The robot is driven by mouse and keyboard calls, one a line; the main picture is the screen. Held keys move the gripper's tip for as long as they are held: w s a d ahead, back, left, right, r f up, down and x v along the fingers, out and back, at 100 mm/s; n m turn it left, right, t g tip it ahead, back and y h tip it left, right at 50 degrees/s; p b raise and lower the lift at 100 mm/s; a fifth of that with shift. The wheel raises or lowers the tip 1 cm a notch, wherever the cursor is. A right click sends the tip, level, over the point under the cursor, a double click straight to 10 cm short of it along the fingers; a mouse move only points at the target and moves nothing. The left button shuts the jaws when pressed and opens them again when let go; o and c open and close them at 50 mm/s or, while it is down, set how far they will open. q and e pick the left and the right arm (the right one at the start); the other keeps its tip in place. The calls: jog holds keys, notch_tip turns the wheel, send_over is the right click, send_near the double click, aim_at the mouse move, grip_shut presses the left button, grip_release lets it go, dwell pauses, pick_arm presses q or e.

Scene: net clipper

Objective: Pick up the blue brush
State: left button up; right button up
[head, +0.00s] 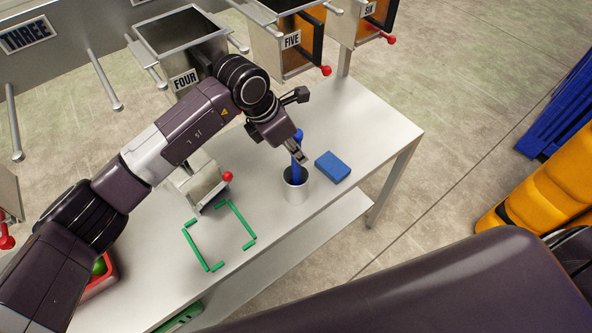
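My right gripper is not in view.
A blue block (332,167) lies just right of the cup. Green corner marks (194,247) and a metal box with a red knob (204,187) are to the left. Labelled bins (180,35) line the table's back. A yellow barrier (545,185) stands on the floor at right.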

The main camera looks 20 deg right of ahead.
pick_arm(q)
grip_shut()
jog(key=shift+r, duration=0.1)
